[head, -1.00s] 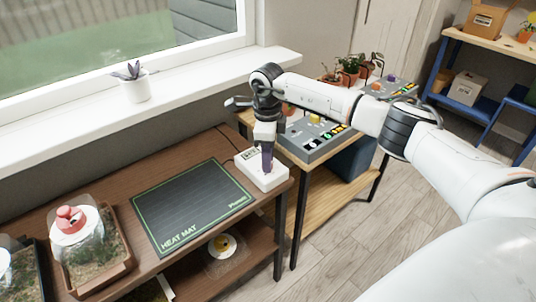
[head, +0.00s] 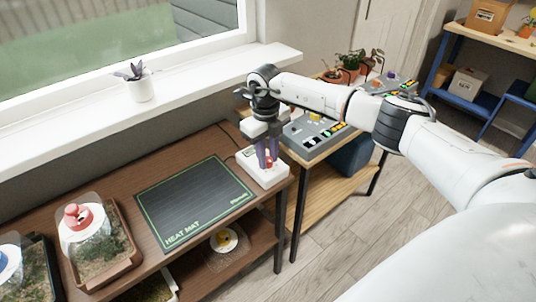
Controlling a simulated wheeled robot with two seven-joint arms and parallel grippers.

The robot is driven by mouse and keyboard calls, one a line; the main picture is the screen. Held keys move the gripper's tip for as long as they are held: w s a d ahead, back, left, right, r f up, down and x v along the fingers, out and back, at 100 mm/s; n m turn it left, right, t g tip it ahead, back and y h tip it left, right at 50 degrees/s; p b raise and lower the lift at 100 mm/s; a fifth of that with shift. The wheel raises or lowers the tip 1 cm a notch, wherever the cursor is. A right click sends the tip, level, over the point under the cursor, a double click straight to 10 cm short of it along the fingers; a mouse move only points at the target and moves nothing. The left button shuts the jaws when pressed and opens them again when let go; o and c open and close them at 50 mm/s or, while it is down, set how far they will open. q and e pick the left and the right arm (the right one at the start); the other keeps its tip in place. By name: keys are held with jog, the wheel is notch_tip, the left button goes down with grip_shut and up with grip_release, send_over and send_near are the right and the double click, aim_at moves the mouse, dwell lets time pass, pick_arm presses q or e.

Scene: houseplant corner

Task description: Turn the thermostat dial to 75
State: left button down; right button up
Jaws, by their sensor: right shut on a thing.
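The white thermostat (head: 266,180) sits at the right end of the dark wooden table, beside the heat mat. My right gripper (head: 267,163) points straight down over it, with both purple-grey fingers low at its top face. It is shut on the thermostat dial, which is mostly hidden between the fingers. A small bit of red shows by the fingertips. The dial's scale and its reading are too small and too covered to tell. My left gripper is not in view.
The black heat mat (head: 195,203) lies flat left of the thermostat. A domed planter tray (head: 102,240) stands further left. A grey control panel (head: 317,132) is on the neighbouring bench to the right. A potted plant (head: 139,86) stands on the windowsill.

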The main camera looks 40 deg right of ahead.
dwell(0.5)
jog(key=o, duration=1)
jog(key=shift+o, duration=0.2)
notch_tip(320, 180, up, 10)
jog(key=shift+a+r, duration=0.2)
jog(key=shift+a, duration=0.05)
